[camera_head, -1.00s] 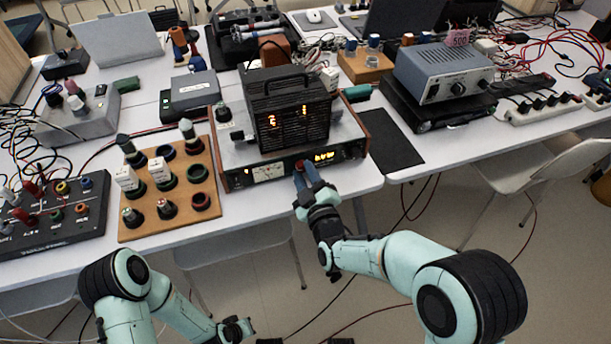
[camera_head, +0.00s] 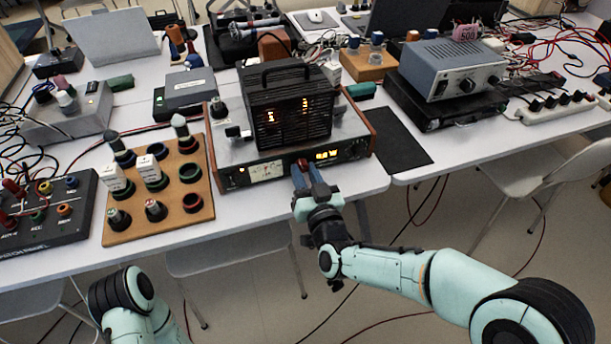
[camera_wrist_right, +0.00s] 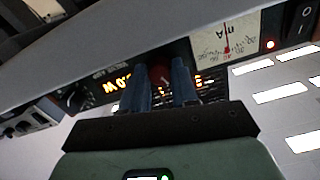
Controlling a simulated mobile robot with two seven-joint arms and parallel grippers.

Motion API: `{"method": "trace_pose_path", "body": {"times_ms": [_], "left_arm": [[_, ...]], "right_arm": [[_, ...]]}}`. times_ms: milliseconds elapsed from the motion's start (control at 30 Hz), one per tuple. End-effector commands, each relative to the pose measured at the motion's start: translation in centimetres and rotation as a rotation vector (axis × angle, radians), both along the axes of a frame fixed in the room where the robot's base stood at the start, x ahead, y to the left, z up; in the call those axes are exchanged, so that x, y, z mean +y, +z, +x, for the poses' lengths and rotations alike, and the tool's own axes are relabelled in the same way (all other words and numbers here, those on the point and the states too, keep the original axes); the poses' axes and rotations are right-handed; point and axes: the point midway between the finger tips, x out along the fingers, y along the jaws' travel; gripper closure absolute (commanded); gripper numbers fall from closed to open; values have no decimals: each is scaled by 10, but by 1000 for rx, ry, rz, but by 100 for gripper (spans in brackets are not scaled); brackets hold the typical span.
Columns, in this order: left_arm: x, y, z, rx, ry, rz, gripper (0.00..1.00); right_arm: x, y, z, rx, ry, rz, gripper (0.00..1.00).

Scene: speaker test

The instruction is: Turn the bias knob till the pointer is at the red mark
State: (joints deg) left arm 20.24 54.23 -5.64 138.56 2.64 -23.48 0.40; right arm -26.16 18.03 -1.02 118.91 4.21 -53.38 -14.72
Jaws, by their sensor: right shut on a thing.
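The amplifier (camera_head: 224,160) with wooden ends stands at the table's front edge. Its front panel has a pale needle meter (camera_head: 266,171) and a lit orange display (camera_head: 328,155). My right gripper (camera_head: 305,174) is shut on a dark red knob (camera_head: 301,164) between them. In the right wrist view, the blue fingers (camera_wrist_right: 159,88) stand on both sides of the red knob (camera_wrist_right: 161,74). The meter (camera_wrist_right: 222,42) appears upside down there, its thin needle near mid-scale.
A black caged unit (camera_head: 288,108) sits on the amplifier. A wooden board (camera_head: 170,218) with pegs and coloured rings lies left of it, a black mat (camera_head: 398,150) right. A grey-blue power supply (camera_head: 452,67) stands further right. White chairs (camera_head: 525,170) stand below the table edge.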

Motion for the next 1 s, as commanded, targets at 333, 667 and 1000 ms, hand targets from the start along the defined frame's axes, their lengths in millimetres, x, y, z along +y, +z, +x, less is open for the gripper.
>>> {"method": "trace_pose_path", "body": {"times_ms": [333,667,1000], "left_arm": [[1,-2,-6,21,2,-2,100],[1,-2,-7,23,2,-1,100],[1,-2,-7,22,2,-2,100]], "right_arm": [[0,0,0,57,-1,173,100],[0,0,0,74,0,221,100],[0,0,0,74,0,220,68]]}}
